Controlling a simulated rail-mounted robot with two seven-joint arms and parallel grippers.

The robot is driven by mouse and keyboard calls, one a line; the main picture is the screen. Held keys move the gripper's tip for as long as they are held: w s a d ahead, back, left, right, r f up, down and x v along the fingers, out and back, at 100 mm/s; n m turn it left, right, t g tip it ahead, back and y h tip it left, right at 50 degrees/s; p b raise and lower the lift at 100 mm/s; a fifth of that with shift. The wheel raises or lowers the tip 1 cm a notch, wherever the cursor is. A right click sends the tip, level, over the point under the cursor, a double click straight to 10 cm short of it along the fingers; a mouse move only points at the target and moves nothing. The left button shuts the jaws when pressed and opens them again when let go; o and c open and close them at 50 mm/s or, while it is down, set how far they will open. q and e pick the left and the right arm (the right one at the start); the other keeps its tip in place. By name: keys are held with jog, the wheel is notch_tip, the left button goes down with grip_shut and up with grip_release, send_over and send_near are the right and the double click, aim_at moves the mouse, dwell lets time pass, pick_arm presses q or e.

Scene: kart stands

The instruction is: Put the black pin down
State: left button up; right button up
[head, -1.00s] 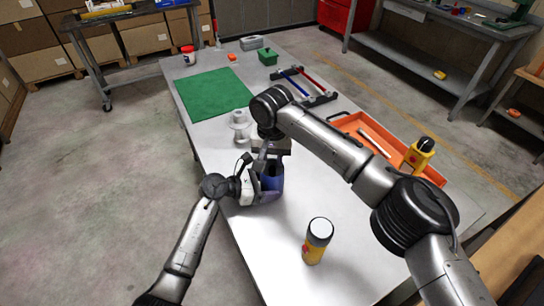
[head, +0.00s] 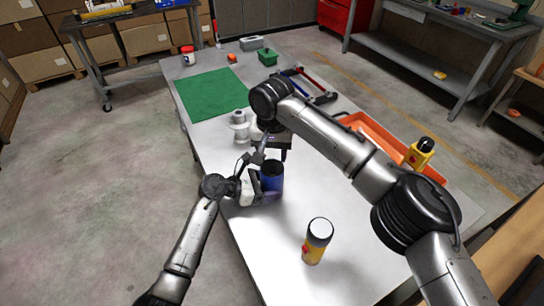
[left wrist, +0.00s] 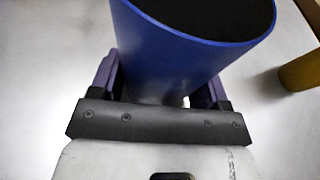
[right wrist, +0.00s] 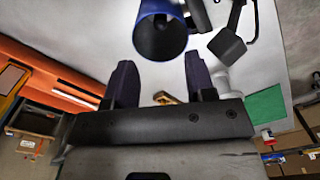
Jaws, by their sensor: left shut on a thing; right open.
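My left gripper (left wrist: 165,95) is shut on a blue open-topped cup (left wrist: 195,40), one finger on each side of it. In the head view the cup (head: 271,180) is at the near left part of the table. My right gripper (head: 272,157) is open just beyond and above the cup's mouth, with nothing between its fingers. In the right wrist view the cup (right wrist: 160,38) shows past the fingertips, its inside dark.
A white flanged part (head: 239,127) stands left of my right gripper, by a green mat (head: 212,94). An orange tray (head: 372,130) lies to the right. The front table surface is mostly clear.

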jog(key=shift+r, duration=2.4)
pick_arm(q)
jog(key=o, duration=1)
jog(key=shift+c, duration=0.2)
jog(key=shift+a, duration=0.1)
